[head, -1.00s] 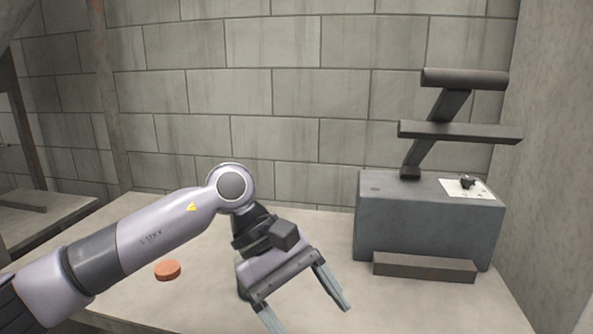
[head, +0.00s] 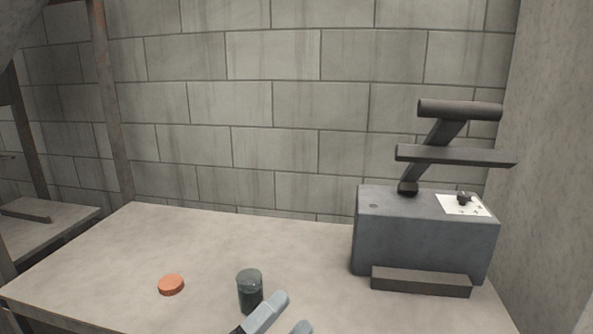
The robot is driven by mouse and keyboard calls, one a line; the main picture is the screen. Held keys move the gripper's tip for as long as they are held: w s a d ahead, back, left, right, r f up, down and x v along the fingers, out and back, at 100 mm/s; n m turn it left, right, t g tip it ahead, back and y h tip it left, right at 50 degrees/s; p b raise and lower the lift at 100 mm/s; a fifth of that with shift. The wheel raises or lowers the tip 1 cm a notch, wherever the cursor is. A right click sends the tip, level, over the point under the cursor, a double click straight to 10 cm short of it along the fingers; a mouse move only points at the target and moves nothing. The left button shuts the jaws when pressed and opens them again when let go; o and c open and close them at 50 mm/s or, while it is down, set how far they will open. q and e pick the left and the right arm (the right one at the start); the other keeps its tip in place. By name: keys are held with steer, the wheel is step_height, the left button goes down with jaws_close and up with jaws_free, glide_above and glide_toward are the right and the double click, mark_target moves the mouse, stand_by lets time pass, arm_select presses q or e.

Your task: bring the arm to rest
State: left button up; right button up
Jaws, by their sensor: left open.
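My left gripper (head: 286,323) shows only by its finger ends at the bottom edge of the head view. The two fingers stand apart with nothing seen between them. The rest of the left arm is out of view. A dark mesh tube or cup (head: 250,291) stands upright on the table just behind and left of the fingers. Whether a finger touches it I cannot tell. My right gripper is not in view.
An orange disc (head: 171,285) lies on the table (head: 220,240) left of the tube. A grey box (head: 425,242) with dark bars above and a white card (head: 462,204) on top stands at the right. A dark block (head: 421,281) lies before it. The table's left and back are clear.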

arm_select(q)
steer(key=s+a+f+n+y+p, duration=0.2)
steer(key=s+a+f+n+y, duration=0.2)
steer(key=a+f+n+y, duration=0.9)
steer(key=s+a+f+n+g+y, duration=0.2)
steer(key=s+a+f+n+g, duration=0.2)
steer(key=s+f+n, duration=0.7)
steer(key=shift+s+a+f+g+p, duration=0.3)
steer(key=shift+s+a+f+g, duration=0.1)
steer(key=shift+s+a+f, duration=0.35)
